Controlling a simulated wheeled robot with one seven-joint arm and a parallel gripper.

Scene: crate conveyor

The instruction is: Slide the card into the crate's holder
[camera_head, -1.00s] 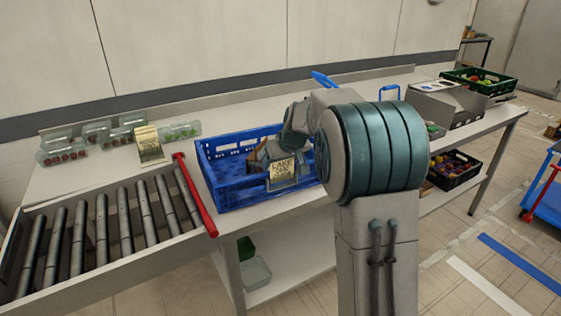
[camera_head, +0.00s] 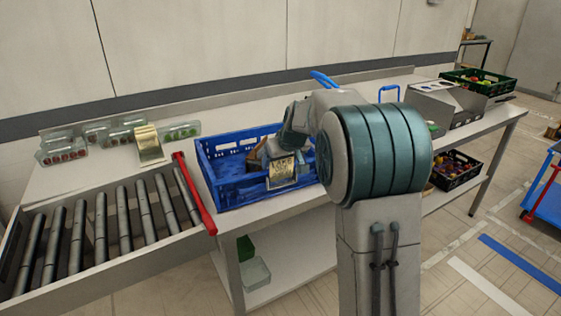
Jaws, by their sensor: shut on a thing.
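The blue crate (camera_head: 222,193) stands on the table beside the roller conveyor. The card (camera_head: 283,169) is a small yellowish printed sheet, upright at the crate's front wall. My gripper (camera_head: 278,152) is just above and behind it, over the crate, and is shut on the card. The holder is hidden behind the card and my gripper, so I cannot tell whether the card's lower edge is inside it. My arm covers the crate's right end.
The roller conveyor (camera_head: 102,228) with a red bar (camera_head: 194,194) lies left of the crate. A stand of yellowish cards (camera_head: 149,145) and several clear punnets (camera_head: 60,151) are behind it. A grey box (camera_head: 447,103) and a green crate (camera_head: 479,82) stand to the right.

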